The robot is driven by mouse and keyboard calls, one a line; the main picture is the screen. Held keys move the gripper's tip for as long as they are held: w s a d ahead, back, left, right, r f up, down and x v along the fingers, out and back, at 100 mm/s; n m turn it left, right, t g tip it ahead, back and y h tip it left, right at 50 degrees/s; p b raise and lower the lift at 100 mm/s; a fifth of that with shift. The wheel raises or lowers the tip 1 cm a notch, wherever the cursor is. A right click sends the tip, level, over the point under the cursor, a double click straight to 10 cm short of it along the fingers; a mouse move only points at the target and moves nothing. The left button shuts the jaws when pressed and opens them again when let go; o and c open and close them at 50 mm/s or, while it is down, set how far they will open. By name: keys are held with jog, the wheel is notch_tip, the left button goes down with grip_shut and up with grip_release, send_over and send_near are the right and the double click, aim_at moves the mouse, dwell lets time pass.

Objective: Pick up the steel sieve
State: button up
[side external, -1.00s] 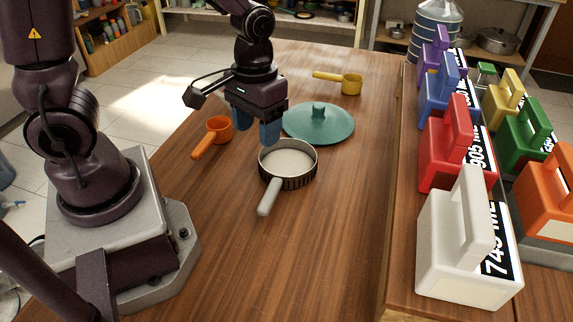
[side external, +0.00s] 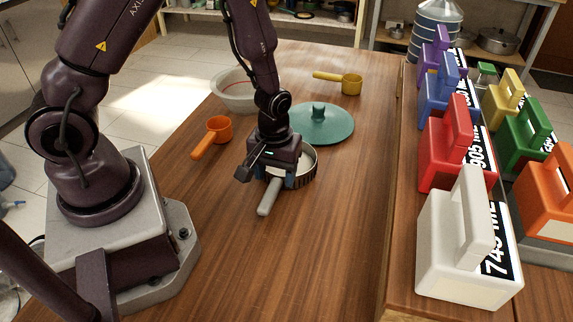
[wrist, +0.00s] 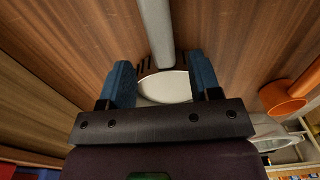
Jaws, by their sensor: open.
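The steel sieve (side external: 309,176) is a round pan with a slotted dark metal rim, a pale inside and a grey handle (side external: 269,197) that points toward the front left. It stands on the wooden table. My gripper (side external: 276,178) is low over its handle side and hides part of it. In the wrist view my gripper's two blue fingers (wrist: 160,85) are apart, one on each side of the sieve. The sieve's handle (wrist: 156,30) runs up between them, and its pale inside (wrist: 165,87) shows below. I cannot tell whether the fingers touch it.
A teal lid (side external: 325,124) lies just behind the sieve. An orange ladle-like cup (side external: 217,128) is to the left, a white bowl (side external: 235,95) behind it, a yellow cup (side external: 351,84) at the back. The front table is clear.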

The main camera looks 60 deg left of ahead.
aim_at(273, 187)
jog(key=f, duration=0.3)
jog(key=s+f, duration=0.1)
jog(key=f, duration=0.1)
jog(key=shift+d+f, duration=0.1)
jog(key=shift+d, duration=0.1)
grip_shut()
